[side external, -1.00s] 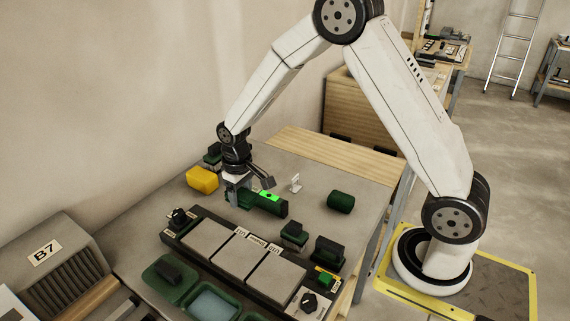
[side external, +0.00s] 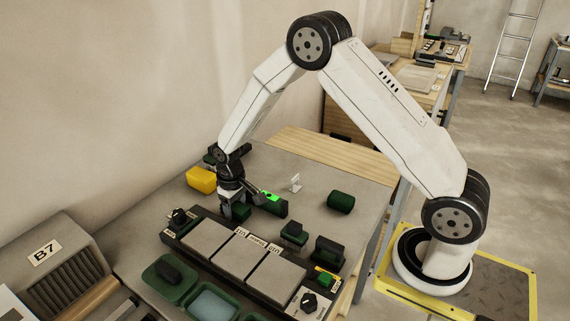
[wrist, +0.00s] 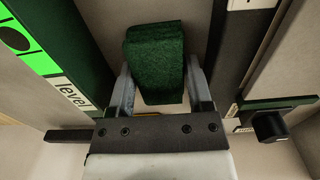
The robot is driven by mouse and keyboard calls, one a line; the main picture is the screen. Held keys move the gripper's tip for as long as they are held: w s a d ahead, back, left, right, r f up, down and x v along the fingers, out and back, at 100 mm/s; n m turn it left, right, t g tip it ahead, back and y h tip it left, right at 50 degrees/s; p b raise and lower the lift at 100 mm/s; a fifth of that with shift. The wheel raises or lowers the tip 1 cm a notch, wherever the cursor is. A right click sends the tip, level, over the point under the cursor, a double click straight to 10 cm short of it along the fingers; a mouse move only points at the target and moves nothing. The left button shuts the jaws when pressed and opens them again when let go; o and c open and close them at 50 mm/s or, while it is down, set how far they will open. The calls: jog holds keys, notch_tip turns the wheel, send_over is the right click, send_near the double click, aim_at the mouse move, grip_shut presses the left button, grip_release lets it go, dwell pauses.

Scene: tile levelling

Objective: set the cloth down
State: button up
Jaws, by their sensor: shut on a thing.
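The cloth, a folded dark green pad (wrist: 155,48), is held between the two grey fingers of my gripper (wrist: 160,75) in the wrist view. In the side view my gripper (side external: 233,202) points down, low behind the tile strip, with the cloth (side external: 241,212) partly hidden by the fingers. I cannot tell whether the cloth touches the bench. The level (side external: 272,203), a dark green bar with a bright green top, lies just right of my gripper; its labelled edge also shows in the wrist view (wrist: 75,93).
The grey tiles (side external: 242,250) in a dark frame lie in front. A yellow block (side external: 201,180) is behind left, a green cylinder (side external: 340,202) to the right. Dark green-and-black blocks (side external: 294,231) stand right of the tiles. Bench between level and cylinder is mostly clear.

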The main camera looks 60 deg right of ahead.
aim_at(238, 207)
jog(key=shift+f, duration=0.35)
jog(key=o, duration=1)
jog(key=shift+r, duration=0.15)
notch_tip(238, 207, up, 12)
jog(key=shift+r, duration=0.1)
jog(key=shift+s, duration=0.1)
dwell(0.5)
jog(key=s+t, duration=0.1)
jog(key=s, duration=1.1)
jog(key=s+a+t, duration=0.1)
jog(key=s, duration=0.5)
jog(key=shift+s+t, duration=0.1)
jog(key=shift+t, duration=0.2)
